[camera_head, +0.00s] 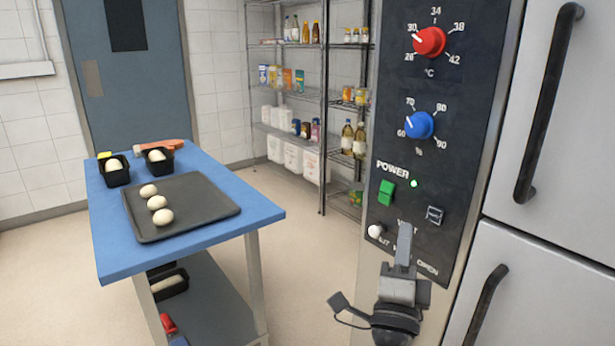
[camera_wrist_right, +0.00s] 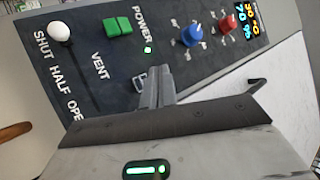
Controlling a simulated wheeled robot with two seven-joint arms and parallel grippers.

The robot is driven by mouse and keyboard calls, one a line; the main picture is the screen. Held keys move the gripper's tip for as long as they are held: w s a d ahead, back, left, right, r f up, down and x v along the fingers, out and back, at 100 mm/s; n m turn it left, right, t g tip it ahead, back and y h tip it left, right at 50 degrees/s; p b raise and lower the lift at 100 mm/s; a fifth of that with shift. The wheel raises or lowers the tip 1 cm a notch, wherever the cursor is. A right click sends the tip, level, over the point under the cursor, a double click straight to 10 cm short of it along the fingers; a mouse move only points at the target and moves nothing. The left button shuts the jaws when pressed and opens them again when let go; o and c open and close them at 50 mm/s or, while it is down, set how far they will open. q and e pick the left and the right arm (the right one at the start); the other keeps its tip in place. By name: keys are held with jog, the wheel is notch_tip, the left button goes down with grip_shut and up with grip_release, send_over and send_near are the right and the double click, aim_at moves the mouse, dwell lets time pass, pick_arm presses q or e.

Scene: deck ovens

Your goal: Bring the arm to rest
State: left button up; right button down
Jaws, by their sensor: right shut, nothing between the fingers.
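My right gripper (camera_head: 404,240) is in front of the lower part of the black control panel (camera_head: 400,140). Its fingers are shut with nothing between them, and they also show in the right wrist view (camera_wrist_right: 158,82). In the head view they overlap part of the vent lettering. The white vent knob (camera_head: 376,231) is just left of the fingers; in the right wrist view the knob (camera_wrist_right: 60,31) is by the word SHUT. The green power switch (camera_head: 386,192) has a lit green lamp beside it. I cannot tell the exact gap between fingers and panel. My left gripper is not in view.
Red dial (camera_head: 429,41) and blue dial (camera_head: 419,125) are above. Steel doors with black handles (camera_head: 549,100) stand right. A blue table (camera_head: 110,235) at left holds a dark tray (camera_head: 205,210) with dough balls. Shelves (camera_head: 290,95) stand behind. Floor between is clear.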

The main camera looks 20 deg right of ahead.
jog(key=s+a+f+n+g+y, duration=0.1)
jog(key=s+a+f+n+y, duration=0.1)
jog(key=a+f+n+y, duration=0.55)
jog(key=s+a+f+n+g+y, duration=0.15)
jog(key=a+f+n+y, duration=0.25)
jog(key=f+n+y, duration=0.65)
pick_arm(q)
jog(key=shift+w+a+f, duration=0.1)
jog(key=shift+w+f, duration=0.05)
pick_arm(e)
jog(key=s+f+n+g+h, duration=0.1)
jog(key=s+f+n+g, duration=0.6)
jog(key=s+f, duration=0.6)
jog(key=shift+a+f+n+g+h, duration=0.2)
jog(key=shift+a+n+g+h, duration=0.15)
jog(key=shift+a+n+h, duration=0.1)
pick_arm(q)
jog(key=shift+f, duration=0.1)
